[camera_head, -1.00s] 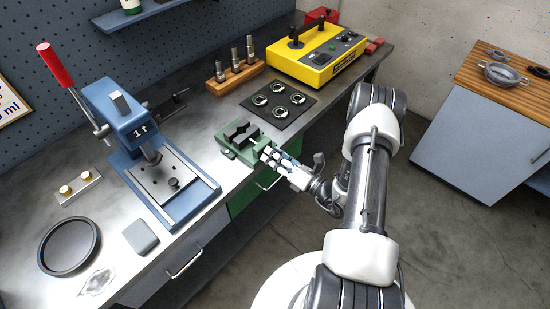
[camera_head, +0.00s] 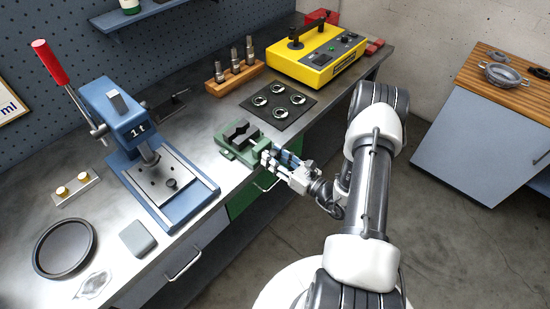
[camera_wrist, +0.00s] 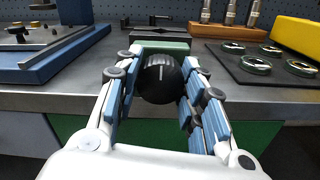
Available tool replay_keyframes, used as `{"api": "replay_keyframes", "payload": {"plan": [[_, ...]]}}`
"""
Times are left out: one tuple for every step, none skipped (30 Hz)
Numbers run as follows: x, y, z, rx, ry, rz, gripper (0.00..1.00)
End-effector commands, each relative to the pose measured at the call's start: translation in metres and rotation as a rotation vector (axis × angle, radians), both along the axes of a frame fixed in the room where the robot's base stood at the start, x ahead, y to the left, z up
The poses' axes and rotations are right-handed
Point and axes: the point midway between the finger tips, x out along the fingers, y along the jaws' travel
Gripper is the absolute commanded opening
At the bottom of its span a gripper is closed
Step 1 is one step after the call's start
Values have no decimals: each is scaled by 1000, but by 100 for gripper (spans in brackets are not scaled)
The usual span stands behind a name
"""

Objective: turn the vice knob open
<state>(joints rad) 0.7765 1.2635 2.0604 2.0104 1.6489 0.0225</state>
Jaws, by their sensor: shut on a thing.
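The green vice (camera_head: 240,142) with dark jaws sits at the front edge of the metal bench, in the middle of the head view. Its black round knob (camera_wrist: 159,78) shows in the wrist view, with a pale line near its top running upright. My gripper (camera_head: 268,157) reaches the vice's front from the right. In the wrist view my gripper (camera_wrist: 160,92) has its blue-padded fingers on both sides of the knob, shut on it. The green vice body (camera_wrist: 160,46) is partly hidden behind the knob. In the head view my fingers hide the knob.
A blue press (camera_head: 150,155) with a red-tipped lever stands left of the vice. A black plate with several metal rings (camera_head: 278,105), a wooden block with upright pins (camera_head: 235,80) and a yellow device (camera_head: 316,57) stand behind and right. Open floor lies before the bench.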

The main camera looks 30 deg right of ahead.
Motion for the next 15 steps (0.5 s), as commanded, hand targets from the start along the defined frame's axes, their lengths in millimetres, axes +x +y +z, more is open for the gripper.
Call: {"api": "replay_keyframes", "payload": {"plan": [[0,0,0,-5,-2,0,13],[0,0,0,-7,-2,0,13],[0,0,0,-8,-3,0,13],[0,0,0,-8,-3,0,13],[0,0,0,-8,-3,0,13],[0,0,0,-8,-3,0,13],[0,0,0,-8,-3,0,13],[0,0,0,-8,-3,0,13],[0,0,0,-8,-3,0,13],[0,0,0,-8,-3,0,13],[0,0,0,-8,-3,0,13],[0,0,0,-8,-3,0,13],[0,0,0,-8,-3,0,39],[0,0,0,-8,-3,0,41],[0,0,0,-8,-3,0,43]]}}
